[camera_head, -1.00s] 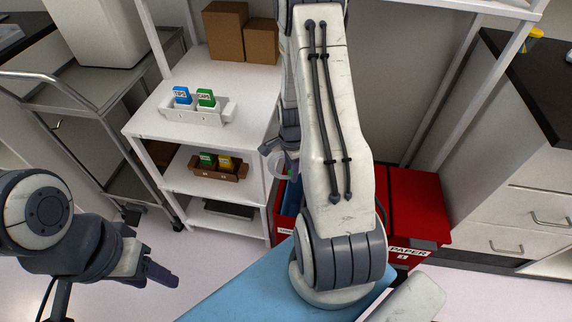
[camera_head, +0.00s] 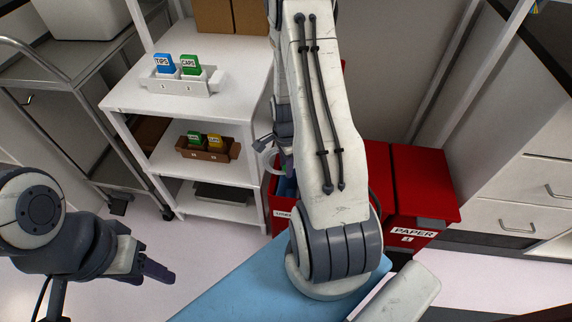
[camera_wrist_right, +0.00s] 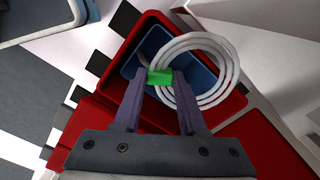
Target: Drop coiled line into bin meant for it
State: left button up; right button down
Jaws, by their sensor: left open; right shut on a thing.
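The coiled line (camera_wrist_right: 208,62) is a pale ring of tubing with a green band (camera_wrist_right: 160,77). My right gripper (camera_wrist_right: 160,80) is shut on it at the band. In the right wrist view the coil hangs over a red bin (camera_wrist_right: 152,22) with a blue inside (camera_wrist_right: 150,45), overlapping the bin's opening and right side. In the head view my right gripper (camera_head: 285,160) is mostly hidden behind my arm, above the red bin (camera_head: 281,222) with a partly covered label. My left gripper (camera_head: 158,271) is open and empty at the lower left.
A red bin labelled PAPER (camera_head: 425,200) stands to the right. A white shelf unit (camera_head: 130,100) with labelled trays stands left of the bins. Drawers (camera_head: 525,190) are at far right. The floor in front of the shelf is clear.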

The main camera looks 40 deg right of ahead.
jog(key=shift+s+d, duration=0.4)
jog(key=shift+d, duration=0.2)
jog(key=shift+s+d, duration=0.35)
jog(key=shift+d, duration=0.2)
jog(key=shift+c, duration=1.9)
grip_release()
notch_tip(320, 180, up, 11)
jog(key=p, duration=0.3)
jog(key=shift+f, duration=0.2)
